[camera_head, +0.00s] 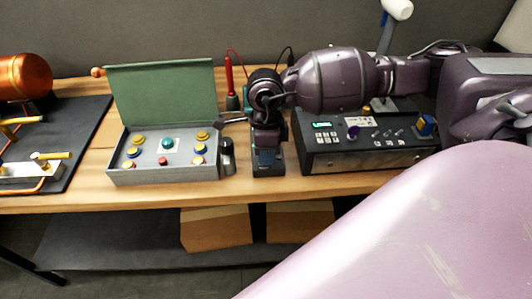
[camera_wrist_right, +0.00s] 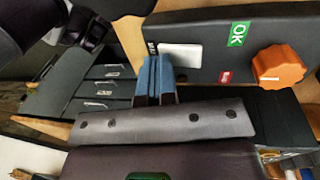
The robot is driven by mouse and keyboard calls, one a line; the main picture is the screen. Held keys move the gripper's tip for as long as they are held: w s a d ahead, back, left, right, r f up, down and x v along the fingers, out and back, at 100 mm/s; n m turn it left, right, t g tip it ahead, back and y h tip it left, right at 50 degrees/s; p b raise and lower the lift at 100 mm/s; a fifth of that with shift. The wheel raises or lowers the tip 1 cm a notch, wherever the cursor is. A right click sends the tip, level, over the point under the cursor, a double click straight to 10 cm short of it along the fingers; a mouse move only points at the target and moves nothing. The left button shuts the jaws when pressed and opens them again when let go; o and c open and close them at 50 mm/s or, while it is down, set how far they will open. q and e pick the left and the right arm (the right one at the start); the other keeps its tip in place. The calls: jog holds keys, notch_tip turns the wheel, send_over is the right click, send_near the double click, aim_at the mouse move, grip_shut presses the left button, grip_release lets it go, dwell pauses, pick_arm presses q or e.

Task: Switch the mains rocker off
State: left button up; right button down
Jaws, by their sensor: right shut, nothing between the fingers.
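My right gripper (camera_head: 266,158) points down between the green-lidded box and the black control box in the head view. In the right wrist view its blue fingers (camera_wrist_right: 157,70) are shut together with nothing between them. Their tips are beside a white rectangular piece (camera_wrist_right: 181,56) on a dark panel (camera_wrist_right: 208,28), close to small white lettering. The white piece may be the mains rocker; its on or off position cannot be told. Whether the fingertips touch it is unclear. The rocker is not distinguishable in the head view. My left gripper is not in view.
The green-lidded button box (camera_head: 172,181) and black control box (camera_head: 362,158) flank my gripper. A red probe (camera_head: 229,78) stands behind.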

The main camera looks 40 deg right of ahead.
jog(key=shift+f, duration=0.1)
jog(key=shift+w+d+r, duration=0.25)
jog(key=shift+w+d, duration=0.15)
jog(key=shift+w, duration=0.2)
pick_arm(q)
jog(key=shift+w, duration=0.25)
pick_arm(e)
jog(key=shift+r, duration=0.1)
